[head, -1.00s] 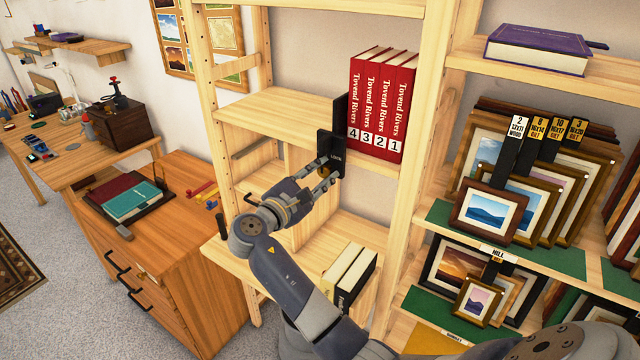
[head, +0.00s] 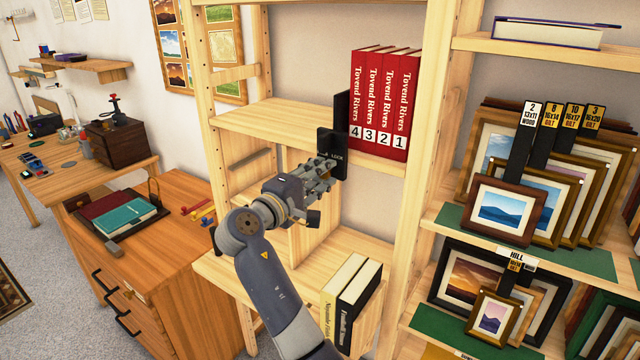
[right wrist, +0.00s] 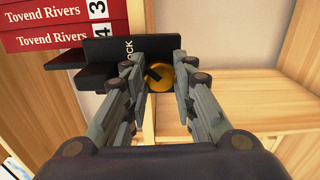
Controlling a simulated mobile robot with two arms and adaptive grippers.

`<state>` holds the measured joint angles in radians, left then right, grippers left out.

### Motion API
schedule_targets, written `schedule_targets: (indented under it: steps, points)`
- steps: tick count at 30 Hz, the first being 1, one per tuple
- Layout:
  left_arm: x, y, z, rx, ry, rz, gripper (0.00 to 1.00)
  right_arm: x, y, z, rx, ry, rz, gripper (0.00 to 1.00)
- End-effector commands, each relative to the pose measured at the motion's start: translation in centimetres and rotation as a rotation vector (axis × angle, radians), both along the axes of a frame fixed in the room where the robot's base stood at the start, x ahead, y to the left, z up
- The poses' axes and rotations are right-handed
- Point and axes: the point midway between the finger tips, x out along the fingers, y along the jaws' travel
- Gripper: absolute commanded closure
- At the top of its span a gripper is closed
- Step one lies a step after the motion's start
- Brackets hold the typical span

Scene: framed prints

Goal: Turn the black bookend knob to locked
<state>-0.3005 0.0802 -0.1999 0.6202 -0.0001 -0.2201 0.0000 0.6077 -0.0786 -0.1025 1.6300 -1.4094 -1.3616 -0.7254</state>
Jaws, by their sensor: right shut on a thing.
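The black bookend (head: 342,112) stands on the middle shelf against the left side of the red books. Its front plate (head: 325,143) bears white lettering ending in "LOCK". In the right wrist view the gold knob (right wrist: 187,77) with a dark pointer bar sits below the black plate (right wrist: 110,50). My right gripper (head: 328,166) is at the plate, its fingers (right wrist: 158,66) shut on the knob from both sides. The fingers hide the knob in the head view and cover part of it in the wrist view. My left gripper is out of view.
Red "Tovend Rivers" books (head: 385,100), numbered 4, 3, 2, 1, stand right of the bookend. Framed prints (head: 508,210) fill the right rack. A wooden cabinet (head: 150,285) stands left.

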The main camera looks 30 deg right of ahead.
Motion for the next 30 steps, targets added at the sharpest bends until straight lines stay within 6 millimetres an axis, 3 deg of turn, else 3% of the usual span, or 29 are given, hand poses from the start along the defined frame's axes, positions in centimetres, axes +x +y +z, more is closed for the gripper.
schedule_targets:
  steps: [19,20,22,30]
  points:
    - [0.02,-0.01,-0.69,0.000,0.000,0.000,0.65,0.02,0.03,-0.12,0.023,-0.047,0.000,0.99]
    - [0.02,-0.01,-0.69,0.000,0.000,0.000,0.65,0.02,0.03,-0.12,0.022,-0.046,0.000,0.73]
    - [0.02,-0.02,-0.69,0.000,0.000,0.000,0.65,0.02,0.03,-0.11,0.022,-0.046,0.001,0.57]
    - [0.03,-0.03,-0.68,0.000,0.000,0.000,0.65,0.01,0.02,-0.04,0.020,-0.047,0.000,0.55]
